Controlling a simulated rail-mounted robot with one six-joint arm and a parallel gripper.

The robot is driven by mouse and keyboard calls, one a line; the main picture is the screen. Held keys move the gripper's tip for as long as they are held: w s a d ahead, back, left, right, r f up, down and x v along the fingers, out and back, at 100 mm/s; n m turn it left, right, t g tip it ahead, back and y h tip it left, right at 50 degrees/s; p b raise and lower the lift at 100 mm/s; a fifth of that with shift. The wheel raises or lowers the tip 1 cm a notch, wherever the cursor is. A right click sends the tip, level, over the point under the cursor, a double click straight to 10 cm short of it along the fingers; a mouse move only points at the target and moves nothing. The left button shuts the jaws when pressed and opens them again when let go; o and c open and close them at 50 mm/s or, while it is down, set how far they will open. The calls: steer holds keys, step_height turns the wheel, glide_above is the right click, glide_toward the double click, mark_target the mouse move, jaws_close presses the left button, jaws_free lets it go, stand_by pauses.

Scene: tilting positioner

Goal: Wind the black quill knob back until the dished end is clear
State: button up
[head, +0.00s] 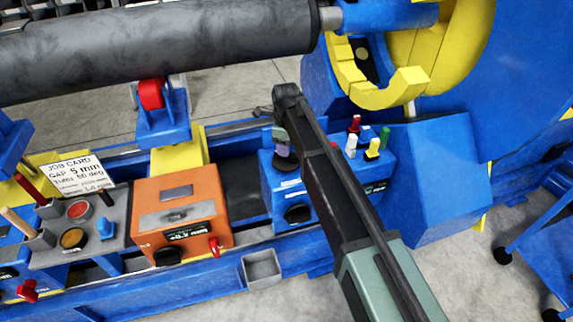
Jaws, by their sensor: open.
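My gripper (281,140) is at the far end of my dark arm, pointing down over the blue control box (278,195). Its jaws are open, small and partly hidden by my arm. A dark round piece stands just below them on the box top; I cannot tell whether they touch it. A black knob (298,213) is on the front of this box, and another black knob (167,257) is on the orange box (180,215). I cannot tell which is the quill knob. The big grey cylinder (160,40) meets a short grey rod (330,18) at its right end. No dished face shows clearly.
The orange box has a readout and a red handle (214,246). A grey panel (85,235) with buttons and a job card (82,178) is at left. Several coloured pegs stand right of my arm. A yellow ring (400,90) and blue housing fill the upper right.

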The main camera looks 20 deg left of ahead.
step_height(320, 180, down, 5)
steer(key=b, duration=0.2)
steer(key=shift+r+b, duration=0.15)
steer(key=shift+b, duration=0.25)
steer(key=shift+r, duration=0.15)
steer(key=shift+c, duration=0.5)
jaws_close()
